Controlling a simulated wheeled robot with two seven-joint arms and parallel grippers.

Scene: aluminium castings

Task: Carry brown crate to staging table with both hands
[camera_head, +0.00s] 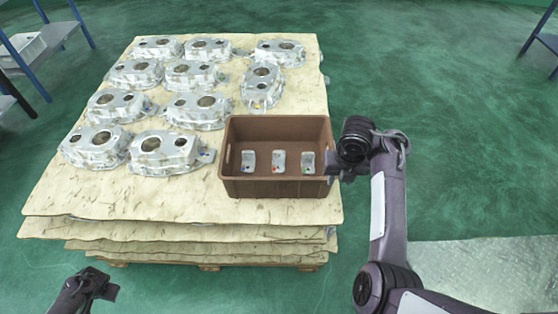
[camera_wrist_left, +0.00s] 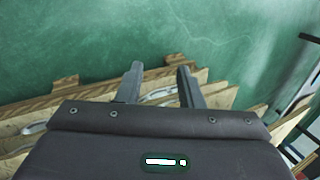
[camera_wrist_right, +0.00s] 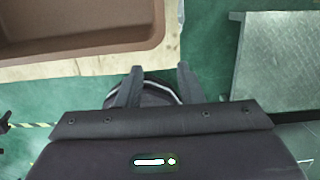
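The brown crate (camera_head: 277,188) sits upright on the front right of a stack of tan sheets, with three small metal parts (camera_head: 278,161) inside. Its near corner also shows in the right wrist view (camera_wrist_right: 105,45). My right gripper (camera_head: 334,173) is beside the crate's right end; its fingers (camera_wrist_right: 159,70) are apart with nothing held. Whether it touches the crate is unclear. My left gripper (camera_head: 108,287) is low at the front left, away from the crate. Its fingers (camera_wrist_left: 158,70) are apart and empty. I cannot tell which surface is the staging table.
Several aluminium castings (camera_head: 166,146) stand in rows on the tan stack (camera_head: 180,208), left of and behind the crate. A grey metal surface (camera_head: 490,265) lies at the lower right. Blue-framed racks (camera_head: 72,20) stand at the far left and right. Green floor between is clear.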

